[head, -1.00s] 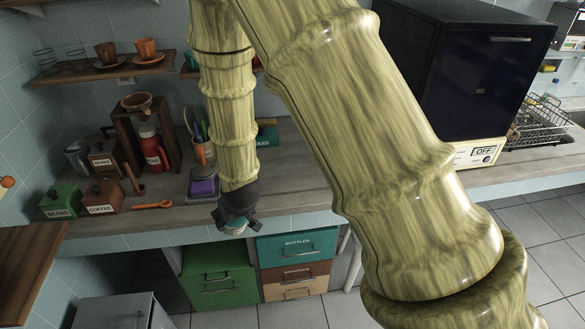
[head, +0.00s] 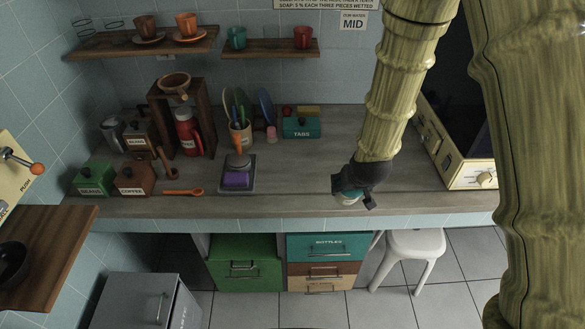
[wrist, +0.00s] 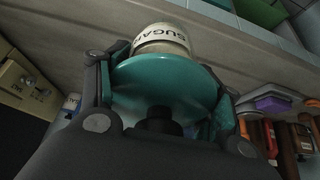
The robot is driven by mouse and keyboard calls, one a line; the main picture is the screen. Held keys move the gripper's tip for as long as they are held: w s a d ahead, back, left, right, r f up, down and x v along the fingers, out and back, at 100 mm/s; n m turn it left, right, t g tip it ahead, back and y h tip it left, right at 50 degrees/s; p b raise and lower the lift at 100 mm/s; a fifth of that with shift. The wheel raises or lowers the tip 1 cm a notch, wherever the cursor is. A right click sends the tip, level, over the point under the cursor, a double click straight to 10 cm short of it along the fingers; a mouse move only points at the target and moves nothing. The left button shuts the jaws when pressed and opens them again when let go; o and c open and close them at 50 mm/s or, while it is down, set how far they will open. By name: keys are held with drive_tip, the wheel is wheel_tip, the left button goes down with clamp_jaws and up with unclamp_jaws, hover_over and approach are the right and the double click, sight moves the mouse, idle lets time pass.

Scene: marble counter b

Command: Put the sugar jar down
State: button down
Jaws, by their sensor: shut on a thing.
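The sugar jar (wrist: 163,42) has a pale body with the word SUGAR and a teal lid (wrist: 165,88). My gripper (wrist: 165,100) is shut on the jar, its two dark fingers on either side of the teal lid. In the head view my gripper (head: 355,196) holds the sugar jar (head: 347,196) low over the front part of the grey counter (head: 300,190), right of the middle. The jar is partly hidden by the gripper there. I cannot tell whether its base touches the counter.
A scale with a purple block (head: 236,179) stands left of the gripper. A teal TABS box (head: 301,128) is behind it. A cream appliance (head: 470,165) stands to the right. The counter's front edge (head: 270,223) is close. Bare counter lies between scale and gripper.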

drive_tip(key=shift+d+r, duration=0.15)
drive_tip(key=shift+d+g, duration=0.15)
drive_tip(key=shift+g, duration=0.25)
drive_tip(key=shift+s+g, duration=0.1)
drive_tip(key=shift+g, duration=0.2)
